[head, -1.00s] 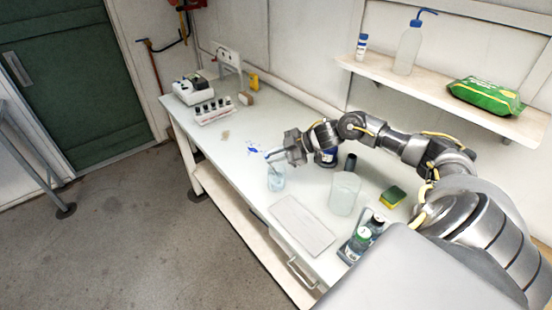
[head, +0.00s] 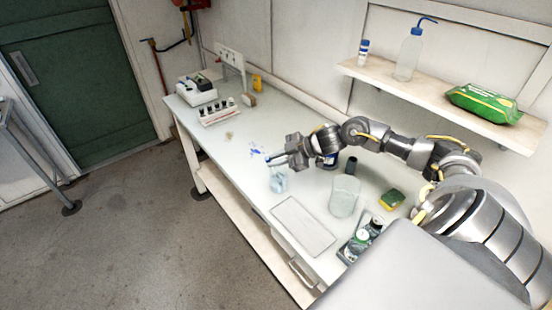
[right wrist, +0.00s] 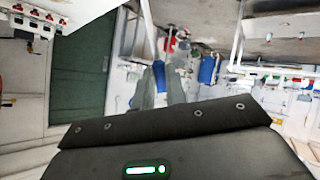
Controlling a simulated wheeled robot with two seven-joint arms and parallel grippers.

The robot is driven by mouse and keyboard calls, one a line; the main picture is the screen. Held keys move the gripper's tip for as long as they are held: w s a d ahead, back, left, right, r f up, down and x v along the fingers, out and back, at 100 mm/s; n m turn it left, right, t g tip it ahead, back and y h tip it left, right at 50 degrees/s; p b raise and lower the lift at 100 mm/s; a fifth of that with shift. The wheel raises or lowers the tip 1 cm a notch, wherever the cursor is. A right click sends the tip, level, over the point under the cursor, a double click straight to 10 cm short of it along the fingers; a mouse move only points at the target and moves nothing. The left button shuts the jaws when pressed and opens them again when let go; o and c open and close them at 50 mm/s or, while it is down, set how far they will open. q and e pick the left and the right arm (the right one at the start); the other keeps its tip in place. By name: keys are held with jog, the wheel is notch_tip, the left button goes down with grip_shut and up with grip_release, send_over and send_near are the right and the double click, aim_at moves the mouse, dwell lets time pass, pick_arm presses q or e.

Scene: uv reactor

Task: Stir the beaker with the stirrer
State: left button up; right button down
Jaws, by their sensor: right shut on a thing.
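A small clear beaker (head: 278,183) with pale blue contents stands near the front edge of the white bench. My right gripper (head: 275,159) is just above its rim, reaching in from the right. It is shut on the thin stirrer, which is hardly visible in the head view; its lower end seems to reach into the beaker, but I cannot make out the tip. In the right wrist view the two grey fingers (right wrist: 160,85) are close together, and the beaker cannot be made out there. My left gripper is not in view.
A larger clear container (head: 345,196), a dark bottle, a sponge (head: 391,198) and a tray of bottles (head: 358,243) stand right of the beaker. A flat pale mat (head: 303,226) lies in front. A vial rack (head: 218,111) stands at the far left. Blue marks are behind the beaker.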

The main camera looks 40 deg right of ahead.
jog(key=s+a+r+p, duration=0.1)
jog(key=a+r, duration=0.2)
jog(key=r, duration=0.4)
jog(key=shift+a+r, duration=0.15)
jog(key=shift+r, duration=0.05)
dwell(1.1)
